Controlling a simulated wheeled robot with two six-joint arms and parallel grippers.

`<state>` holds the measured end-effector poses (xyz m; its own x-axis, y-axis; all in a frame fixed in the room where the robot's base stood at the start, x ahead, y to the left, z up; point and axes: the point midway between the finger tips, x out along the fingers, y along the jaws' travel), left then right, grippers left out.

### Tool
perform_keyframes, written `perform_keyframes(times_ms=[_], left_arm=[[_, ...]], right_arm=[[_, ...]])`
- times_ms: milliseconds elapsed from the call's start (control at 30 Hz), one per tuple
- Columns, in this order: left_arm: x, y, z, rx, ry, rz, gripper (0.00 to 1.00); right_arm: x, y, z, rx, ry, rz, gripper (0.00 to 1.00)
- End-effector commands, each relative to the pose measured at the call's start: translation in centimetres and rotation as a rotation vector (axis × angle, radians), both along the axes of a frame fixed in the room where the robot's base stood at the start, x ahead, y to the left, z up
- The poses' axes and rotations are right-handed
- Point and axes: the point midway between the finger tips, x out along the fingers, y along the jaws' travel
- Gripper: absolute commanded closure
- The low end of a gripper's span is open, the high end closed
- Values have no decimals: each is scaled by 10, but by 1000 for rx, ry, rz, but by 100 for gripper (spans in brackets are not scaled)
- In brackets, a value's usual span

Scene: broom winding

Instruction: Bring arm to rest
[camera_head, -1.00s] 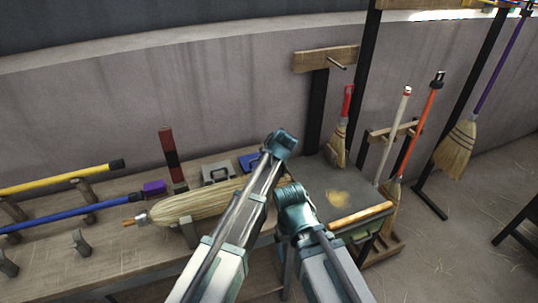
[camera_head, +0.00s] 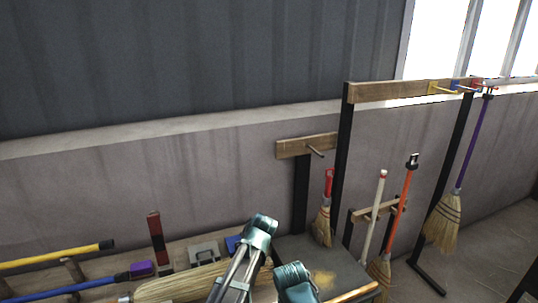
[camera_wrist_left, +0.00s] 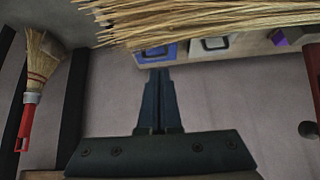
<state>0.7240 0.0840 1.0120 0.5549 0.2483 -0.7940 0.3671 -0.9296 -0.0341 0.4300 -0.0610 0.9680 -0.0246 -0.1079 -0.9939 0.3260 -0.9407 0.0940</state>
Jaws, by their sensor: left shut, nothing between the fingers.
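My left gripper (camera_wrist_left: 160,75) shows in the left wrist view, with its two dark fingers together and nothing between them. The straw bundle (camera_wrist_left: 200,20) runs across the top of that view, apart from the fingertips. In the head view my two arms come in at the bottom centre, and only their upper joints show; neither gripper can be made out there. The straw bundle (camera_head: 175,288) also lies on the bench at the bottom, partly hidden by my arm.
Long-handled brooms, one with an orange handle (camera_head: 402,205) and one purple (camera_head: 473,145), stand or hang at right. Yellow (camera_head: 55,258) and blue (camera_head: 65,288) handles lie at left.

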Motion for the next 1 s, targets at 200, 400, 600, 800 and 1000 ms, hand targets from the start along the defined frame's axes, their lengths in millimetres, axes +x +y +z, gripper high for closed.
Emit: perform_keyframes(times_ms=[200, 400, 600, 800, 1000], left_arm=[[-97, 56, -26, -9, 251, -81, 100], [-158, 76, -38, -51, 407, -182, 100], [-210, 84, -43, -106, 517, -286, 100], [-240, 71, -45, -127, 588, -391, 100], [-253, 40, -45, -81, 631, -462, 100]], right_arm=[[0, 0, 0, 0, 0, 0, 16], [0, 0, 0, 0, 0, 0, 16], [0, 0, 0, 0, 0, 0, 16], [0, 0, 0, 0, 0, 0, 16], [0, 0, 0, 0, 0, 0, 16]])
